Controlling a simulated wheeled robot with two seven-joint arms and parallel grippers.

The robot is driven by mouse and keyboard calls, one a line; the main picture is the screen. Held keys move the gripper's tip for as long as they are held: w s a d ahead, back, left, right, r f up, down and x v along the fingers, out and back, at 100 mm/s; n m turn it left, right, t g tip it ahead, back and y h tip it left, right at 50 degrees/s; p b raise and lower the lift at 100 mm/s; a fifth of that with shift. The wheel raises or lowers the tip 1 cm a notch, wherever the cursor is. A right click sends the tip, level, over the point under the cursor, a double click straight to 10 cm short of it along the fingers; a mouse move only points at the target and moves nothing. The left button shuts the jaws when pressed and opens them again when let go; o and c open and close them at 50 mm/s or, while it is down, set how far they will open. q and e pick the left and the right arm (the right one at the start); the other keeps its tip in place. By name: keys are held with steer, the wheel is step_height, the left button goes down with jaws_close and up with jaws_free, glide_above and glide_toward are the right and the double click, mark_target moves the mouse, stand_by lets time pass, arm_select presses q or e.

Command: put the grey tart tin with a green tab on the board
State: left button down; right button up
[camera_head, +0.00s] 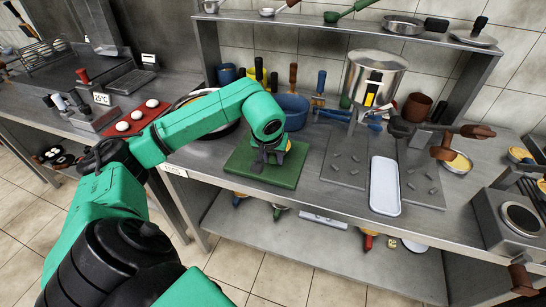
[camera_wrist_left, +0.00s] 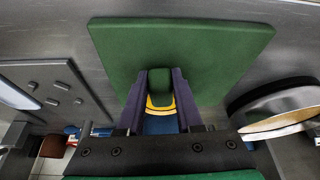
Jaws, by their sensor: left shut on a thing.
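The green board (camera_head: 283,177) lies flat on the steel counter; it also fills the upper middle of the left wrist view (camera_wrist_left: 225,50). My left gripper (camera_head: 262,160) is over the board, pointing down. In the left wrist view, its fingers (camera_wrist_left: 161,92) are shut on a green tab (camera_wrist_left: 160,82) of the tart tin, with a yellow arc (camera_wrist_left: 160,104) beside it. The grey of the tin is mostly hidden by the fingers and arm. I cannot tell whether the tin touches the board. My right gripper is not in view.
A blue bowl (camera_head: 291,112) stands just behind the board. A pan (camera_head: 205,101) is to its left. A white tray (camera_head: 384,186) and a steel pot on a stand (camera_head: 372,72) are to the right. Round yellow-filled tins (camera_head: 459,163) sit farther right.

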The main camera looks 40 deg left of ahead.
arm_select(q)
steer(key=shift+f+b, duration=0.3)
steer(key=shift+f, duration=0.1)
steer(key=c, duration=0.5)
jaws_free()
steer(key=shift+r, duration=0.1)
steer(key=v, duration=1.4)
steer(key=shift+s, duration=0.15)
steer(key=shift+r, duration=0.15)
